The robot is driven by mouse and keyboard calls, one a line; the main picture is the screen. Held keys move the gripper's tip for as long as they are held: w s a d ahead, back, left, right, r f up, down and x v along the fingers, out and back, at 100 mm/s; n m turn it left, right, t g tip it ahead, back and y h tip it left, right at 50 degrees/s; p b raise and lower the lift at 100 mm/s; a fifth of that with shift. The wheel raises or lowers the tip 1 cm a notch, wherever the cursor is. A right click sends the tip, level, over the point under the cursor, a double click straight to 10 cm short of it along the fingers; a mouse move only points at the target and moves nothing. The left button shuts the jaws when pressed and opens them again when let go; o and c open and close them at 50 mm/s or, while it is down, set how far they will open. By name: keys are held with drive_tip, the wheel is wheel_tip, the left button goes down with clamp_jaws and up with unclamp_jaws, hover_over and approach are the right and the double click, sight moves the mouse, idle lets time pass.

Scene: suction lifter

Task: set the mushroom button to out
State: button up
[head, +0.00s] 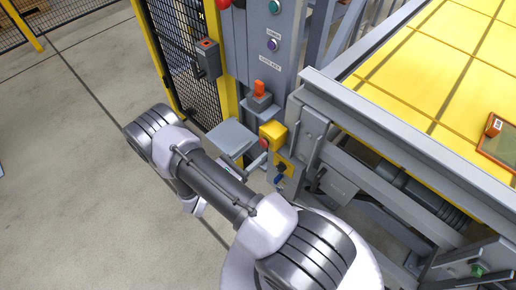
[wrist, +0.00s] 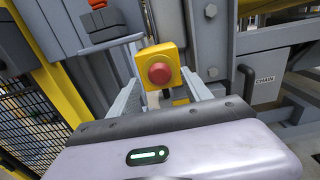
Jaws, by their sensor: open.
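The red mushroom button (wrist: 159,74) sits on the front of a small yellow box (wrist: 152,54) in the middle of the wrist view. The yellow box also shows in the head view (head: 273,131), beside the grey post. My gripper (wrist: 160,88) is open, its two grey fingers reaching forward to the left and right of the button in the wrist view. I cannot tell whether the fingertips touch the button or how far it stands out. In the head view my arm hides most of the gripper.
An orange-red switch on a grey box (head: 259,94) stands above and left of the yellow box. A yellow-topped lift table (head: 430,75) with a grey frame lies to the right. A mesh fence (head: 175,45) stands behind. Open concrete floor (head: 80,190) lies at left.

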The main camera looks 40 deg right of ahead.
sight(264, 143)
drive_tip(key=shift+w+d, duration=0.15)
drive_tip(key=shift+d, duration=1.25)
drive_tip(key=shift+c, duration=0.3)
